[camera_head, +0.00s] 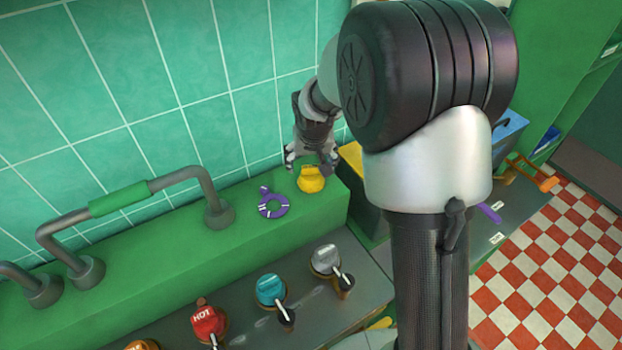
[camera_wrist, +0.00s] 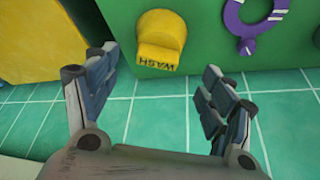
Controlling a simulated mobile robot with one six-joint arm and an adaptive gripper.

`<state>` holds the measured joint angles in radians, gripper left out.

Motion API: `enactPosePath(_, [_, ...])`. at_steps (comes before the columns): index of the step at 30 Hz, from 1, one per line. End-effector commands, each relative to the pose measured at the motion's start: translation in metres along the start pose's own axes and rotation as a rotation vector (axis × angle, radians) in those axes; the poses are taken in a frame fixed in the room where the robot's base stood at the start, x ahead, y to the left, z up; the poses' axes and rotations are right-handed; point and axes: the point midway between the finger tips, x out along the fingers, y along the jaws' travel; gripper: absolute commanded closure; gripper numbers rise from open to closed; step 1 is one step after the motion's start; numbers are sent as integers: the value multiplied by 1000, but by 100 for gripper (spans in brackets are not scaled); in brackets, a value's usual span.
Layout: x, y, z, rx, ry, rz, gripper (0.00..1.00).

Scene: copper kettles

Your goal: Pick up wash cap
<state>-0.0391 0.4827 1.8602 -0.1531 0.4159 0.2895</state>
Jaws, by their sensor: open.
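The wash cap (camera_head: 311,179) is a yellow, rounded cap on the green ledge, near the ledge's right end. In the wrist view the yellow cap (camera_wrist: 161,38) shows dark lettering reading "WASH" on its edge. My gripper (camera_head: 312,160) is just behind and above the cap, by the tiled wall. In the wrist view my open gripper (camera_wrist: 153,75) has its two fingers spread wide, with the cap beyond and between the fingertips. Nothing is between the fingers. I cannot tell whether a finger touches the cap.
A purple ring (camera_head: 272,205) with white marks lies on the green ledge (camera_head: 180,262) left of the cap. A pipe with a green sleeve (camera_head: 119,199) stands farther left. Red, teal and grey caps sit on the lower counter. A tiled wall (camera_head: 130,90) rises close behind.

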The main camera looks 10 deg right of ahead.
Motion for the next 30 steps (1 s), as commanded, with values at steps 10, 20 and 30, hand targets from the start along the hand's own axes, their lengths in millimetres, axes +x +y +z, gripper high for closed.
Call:
enactPosePath(10, [38,4,0,1,-1,1,24])
enactPosePath(20, [57,4,-2,0,2,0,24])
enactPosePath(30, [57,4,-2,0,1,0,40])
